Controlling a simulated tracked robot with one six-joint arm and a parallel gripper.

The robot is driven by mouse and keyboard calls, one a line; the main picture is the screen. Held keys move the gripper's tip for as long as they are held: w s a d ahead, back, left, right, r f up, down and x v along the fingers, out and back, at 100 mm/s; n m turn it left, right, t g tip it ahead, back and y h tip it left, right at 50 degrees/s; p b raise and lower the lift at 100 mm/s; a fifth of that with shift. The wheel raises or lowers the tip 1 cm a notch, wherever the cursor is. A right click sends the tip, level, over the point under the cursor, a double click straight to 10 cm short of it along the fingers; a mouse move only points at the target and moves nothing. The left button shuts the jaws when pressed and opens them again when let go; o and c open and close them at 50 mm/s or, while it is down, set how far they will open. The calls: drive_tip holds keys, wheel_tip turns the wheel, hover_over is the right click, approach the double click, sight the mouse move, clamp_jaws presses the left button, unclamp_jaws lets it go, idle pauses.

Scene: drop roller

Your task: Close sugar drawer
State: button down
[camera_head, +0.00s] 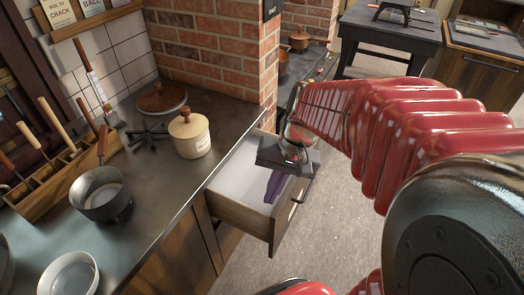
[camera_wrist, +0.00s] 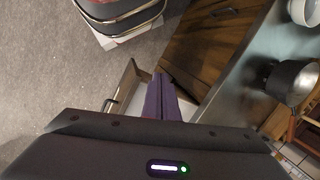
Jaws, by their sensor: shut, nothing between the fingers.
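An open drawer (camera_head: 241,205) sticks out from under the counter in the head view, with a pale interior and a wooden front that bears a metal handle (camera_head: 294,208). The drawer also shows in the wrist view (camera_wrist: 128,82), partly hidden by my gripper. My gripper (camera_head: 274,190) has purple fingers, pointing down over the drawer near its front panel. The fingers (camera_wrist: 160,92) are together with nothing between them. I cannot tell whether they touch the drawer.
The dark counter (camera_head: 150,190) holds a saucepan (camera_head: 103,195), a white bowl (camera_head: 69,275) and a wooden utensil rack (camera_head: 60,170). A brick pillar (camera_head: 225,50) rises behind the drawer. The grey floor (camera_head: 345,190) in front of the drawer is clear.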

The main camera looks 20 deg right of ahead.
sight(289, 208)
drive_tip(key=s+d+f+m+t+y, duration=0.2)
drive_tip(key=d+f+m+t+y, duration=0.2)
drive_tip(key=d+f+m+t, duration=0.3)
drive_tip(key=s+d+f+m+t+y, duration=0.1)
drive_tip(key=d+f+m+t+y, duration=0.2)
drive_tip(key=d+f+m, duration=1.2)
wheel_tip(289, 208, down, 8)
drive_tip(key=d+t, duration=0.1)
drive_tip(key=t, duration=0.2)
drive_tip(key=shift+s+d+f+t+y, duration=0.15)
drive_tip(key=shift+s+d+t+y, duration=0.2)
drive_tip(key=shift+t+y, duration=0.05)
drive_tip(key=shift+w, duration=0.1)
drive_tip(key=x, duration=1.3)
drive_tip(key=shift+w+a, duration=0.15)
drive_tip(key=shift+a, duration=0.15)
drive_tip(key=shift+w, duration=0.15)
drive_tip(key=shift+a, duration=0.1)
